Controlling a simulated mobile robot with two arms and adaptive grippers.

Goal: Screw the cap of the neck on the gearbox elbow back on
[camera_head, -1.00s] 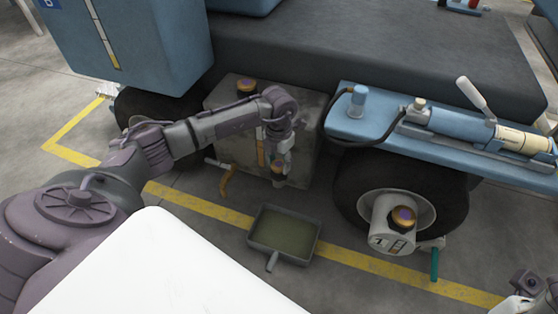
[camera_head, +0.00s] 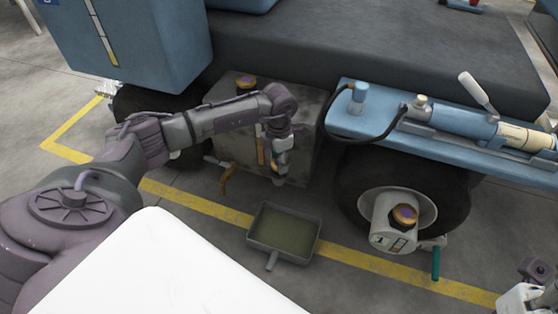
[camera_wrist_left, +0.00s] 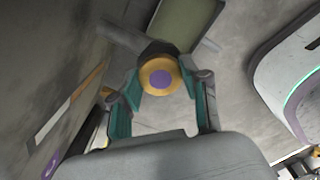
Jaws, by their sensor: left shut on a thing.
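My left gripper (camera_head: 280,172) reaches down in front of the grey gearbox housing (camera_head: 225,128). In the left wrist view its two teal-lined fingers (camera_wrist_left: 158,88) are on either side of a yellow-orange cap (camera_wrist_left: 160,76) with a purple centre, and are shut on it. The cap sits at the end of a dark elbow (camera_wrist_left: 127,36), seen nearly end-on. Whether the cap's thread has caught cannot be seen. In the head view the gripper hides most of the cap and neck.
A drain pan (camera_head: 284,232) stands on the floor below. An orange-handled lever (camera_head: 226,178) is left of the gripper. Another purple-topped cap (camera_head: 246,81) is on the housing, and one (camera_head: 404,215) on the wheel hub. A blue shelf (camera_head: 375,125) overhangs at right.

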